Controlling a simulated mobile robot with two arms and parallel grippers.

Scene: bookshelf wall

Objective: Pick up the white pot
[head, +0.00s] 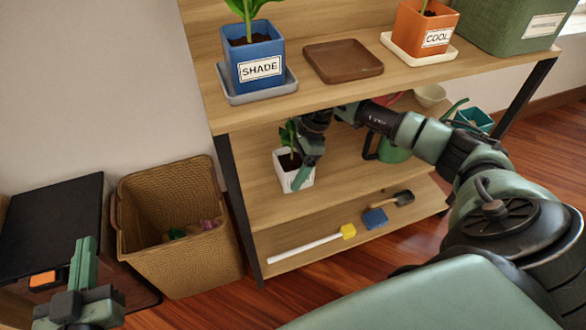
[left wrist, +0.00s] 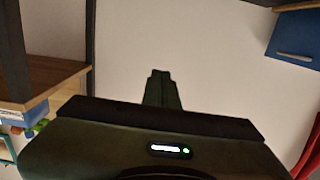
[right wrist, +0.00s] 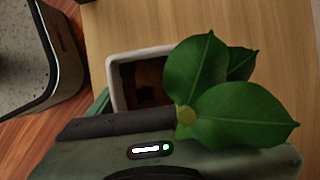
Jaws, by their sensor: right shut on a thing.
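The white pot (head: 286,180), with dark soil and a green leafy plant, is on the middle shelf near its left end in the head view. My right gripper (head: 303,178) reaches down from above and is shut on the pot's right side. In the right wrist view the pot's pale rim (right wrist: 113,82) shows beside my gripper, with large leaves (right wrist: 235,110) over part of it. I cannot tell whether the pot touches the shelf. My left gripper (head: 86,258) is at the lower left, empty and shut, away from the shelves; its fingers (left wrist: 162,88) show together in the left wrist view.
The top shelf holds a blue pot marked SHADE (head: 254,62), an empty brown tray (head: 343,61), an orange pot (head: 425,28) and a green bin (head: 505,25). A green watering can (head: 392,150) stands behind my right arm. Tools lie below. A wicker basket (head: 180,265) stands left.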

